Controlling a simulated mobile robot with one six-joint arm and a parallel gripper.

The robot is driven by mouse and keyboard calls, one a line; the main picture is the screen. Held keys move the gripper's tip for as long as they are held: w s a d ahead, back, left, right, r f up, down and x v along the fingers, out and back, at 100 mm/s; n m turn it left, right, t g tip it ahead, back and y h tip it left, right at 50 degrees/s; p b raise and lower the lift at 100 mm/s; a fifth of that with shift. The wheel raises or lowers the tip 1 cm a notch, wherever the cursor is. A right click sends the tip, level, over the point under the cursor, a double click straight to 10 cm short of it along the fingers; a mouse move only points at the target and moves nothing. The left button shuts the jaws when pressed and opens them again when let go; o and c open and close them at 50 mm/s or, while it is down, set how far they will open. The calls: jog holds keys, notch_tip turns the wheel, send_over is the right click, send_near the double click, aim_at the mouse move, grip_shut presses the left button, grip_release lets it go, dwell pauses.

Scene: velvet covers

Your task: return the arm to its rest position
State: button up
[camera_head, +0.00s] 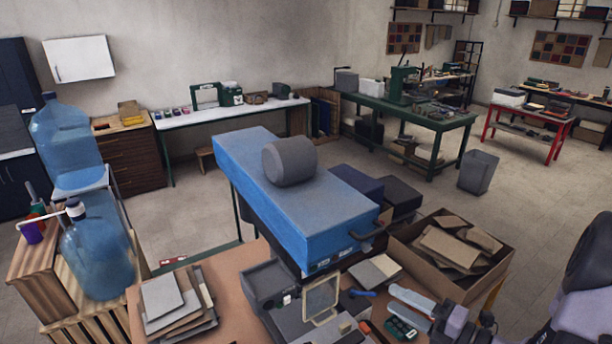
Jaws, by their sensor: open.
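A long blue box (290,205) lies across the middle of the view. A grey cylinder (289,162) lies on its side on top of the box.
The near brown bench (235,265) is cluttered with flat sheets (170,302), a grey machine and small tools. A cardboard box (480,268) of scraps stands at right. Blue water bottles (95,250) stand at left. Open floor (540,190) lies beyond, at right.

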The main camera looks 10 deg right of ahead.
jog(key=s+a+f+n+g+y+b, duration=0.1)
jog(key=s+a+f+n+g+b, duration=0.1)
jog(key=a+f+n+g+b, duration=0.5)
jog(key=s+a+f+n+g+y+b, duration=0.1)
jog(key=s+a+f+n+g+b, duration=0.3)
jog(key=a+n, duration=0.6)
jog(key=s+a+f+n+t+h+b, duration=0.1)
jog(key=s+f+n+h+b, duration=0.3)
jog(key=n+b, duration=0.5)
jog(key=s+a+f+n+t+h+b, duration=0.1)
jog(key=s+f+n+h+b, duration=0.3)
jog(key=n+b, duration=0.4)
jog(key=a+n+h, duration=0.1)
jog(key=n, duration=0.6)
jog(key=shift+s+a+f+n+t+h+b, duration=0.2)
jog(key=shift+s+f+n+t+h+b, duration=0.1)
jog(key=shift+n+b, duration=0.1)
